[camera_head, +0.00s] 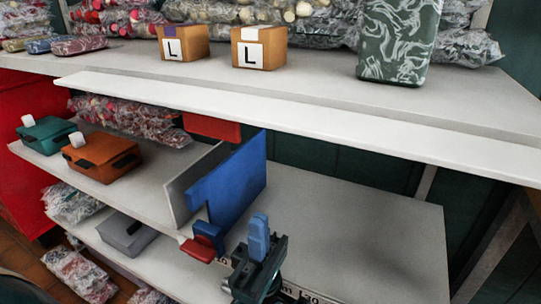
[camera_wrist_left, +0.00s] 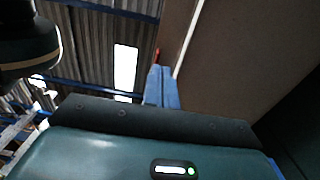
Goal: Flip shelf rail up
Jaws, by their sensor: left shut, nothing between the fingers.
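The shelf rail (camera_head: 300,112) is a long pale strip along the front edge of the upper shelf. It sticks outward and slopes down slightly, not standing upright. My left gripper (camera_head: 258,238) has blue fingers that are shut and empty. It points up, lower in the picture than the rail and apart from it, in front of the lower shelf. In the left wrist view the shut blue fingers (camera_wrist_left: 160,88) point up beside a broad brown-grey surface (camera_wrist_left: 235,50), seemingly the underside of a shelf. My right gripper is not in view.
A blue divider (camera_head: 235,180) stands on the lower shelf (camera_head: 350,225), close behind my left gripper. Two boxes marked L (camera_head: 183,43) (camera_head: 260,49) and a patterned green container (camera_head: 398,40) stand on the upper shelf. Orange (camera_head: 103,156) and teal (camera_head: 46,134) cases sit at the left.

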